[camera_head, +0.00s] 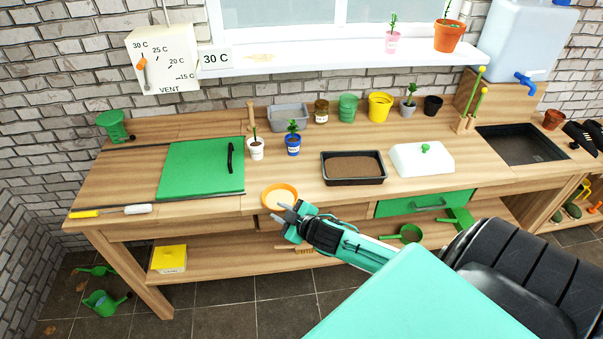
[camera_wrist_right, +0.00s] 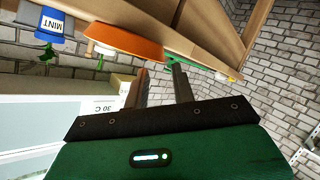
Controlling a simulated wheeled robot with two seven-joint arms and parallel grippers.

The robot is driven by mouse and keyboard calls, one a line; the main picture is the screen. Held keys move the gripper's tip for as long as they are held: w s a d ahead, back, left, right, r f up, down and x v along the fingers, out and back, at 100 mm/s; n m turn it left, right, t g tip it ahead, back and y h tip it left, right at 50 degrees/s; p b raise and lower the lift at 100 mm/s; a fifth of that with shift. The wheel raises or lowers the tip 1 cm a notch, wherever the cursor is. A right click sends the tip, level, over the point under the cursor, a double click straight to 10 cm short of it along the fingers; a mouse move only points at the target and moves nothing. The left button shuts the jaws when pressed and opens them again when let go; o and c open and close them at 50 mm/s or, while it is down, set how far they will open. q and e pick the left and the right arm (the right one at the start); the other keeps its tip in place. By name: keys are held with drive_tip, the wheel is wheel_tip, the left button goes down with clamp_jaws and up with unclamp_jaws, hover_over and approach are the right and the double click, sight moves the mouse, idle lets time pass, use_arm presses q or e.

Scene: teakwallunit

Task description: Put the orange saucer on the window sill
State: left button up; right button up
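The white window sill (camera_head: 330,61) runs along the back wall under the window. My left gripper is out of view.
A pink pot (camera_head: 392,42) and a terracotta pot (camera_head: 448,37) stand at the sill's right; its middle is largely clear.

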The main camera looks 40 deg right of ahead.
drive_tip(key=b+v, duration=0.1)
drive_tip(key=v, duration=0.8)
drive_tip(key=shift+s+r+b, duration=0.35)
